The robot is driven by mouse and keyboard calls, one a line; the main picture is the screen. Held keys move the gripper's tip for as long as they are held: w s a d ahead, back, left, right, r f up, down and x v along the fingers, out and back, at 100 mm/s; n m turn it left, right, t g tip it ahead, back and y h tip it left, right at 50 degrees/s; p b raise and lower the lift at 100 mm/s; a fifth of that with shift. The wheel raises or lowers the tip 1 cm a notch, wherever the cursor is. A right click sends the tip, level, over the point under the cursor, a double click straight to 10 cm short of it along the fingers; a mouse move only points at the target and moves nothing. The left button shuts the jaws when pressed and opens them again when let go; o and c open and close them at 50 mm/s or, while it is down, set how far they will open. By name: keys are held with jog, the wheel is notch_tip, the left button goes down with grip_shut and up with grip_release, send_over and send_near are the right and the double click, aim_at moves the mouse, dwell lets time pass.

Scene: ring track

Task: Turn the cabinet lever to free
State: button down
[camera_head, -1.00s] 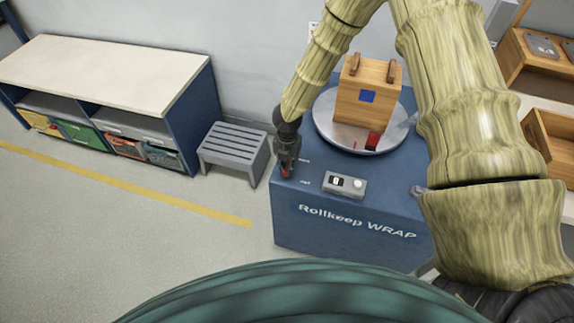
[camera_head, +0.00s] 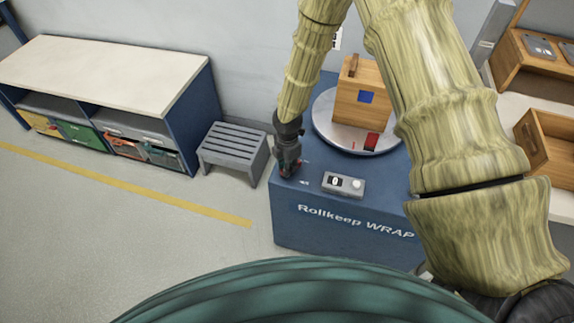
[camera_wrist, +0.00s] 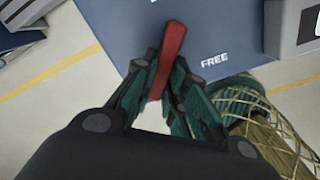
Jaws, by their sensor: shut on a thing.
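The red lever (camera_wrist: 168,60) stands out between my fingers in the wrist view, near the edge of the blue cabinet top (camera_wrist: 218,25). My gripper (camera_wrist: 162,88) is shut on the lever, with a finger on each side of it. The white word FREE (camera_wrist: 214,59) is printed on the cabinet to the right of the lever. In the head view my gripper (camera_head: 287,168) is at the left front corner of the blue cabinet (camera_head: 335,222) marked Rollkeep WRAP, and it hides most of the lever.
A grey control box (camera_head: 343,185) sits on the cabinet right of my gripper. A wooden box (camera_head: 348,105) with a blue square stands on a round turntable (camera_head: 325,122) behind. A grey slatted stool (camera_head: 233,146) is left of the cabinet. The floor in front is open.

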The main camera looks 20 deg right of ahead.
jog(key=m, duration=0.5)
jog(key=shift+s+m, duration=0.1)
jog(key=shift+m, duration=2.4)
jog(key=shift+a, duration=0.1)
jog(key=c, duration=1.4)
grip_release()
jog(key=shift+c, duration=0.2)
jog(key=shift+s, duration=0.1)
notch_tip(320, 180, up, 12)
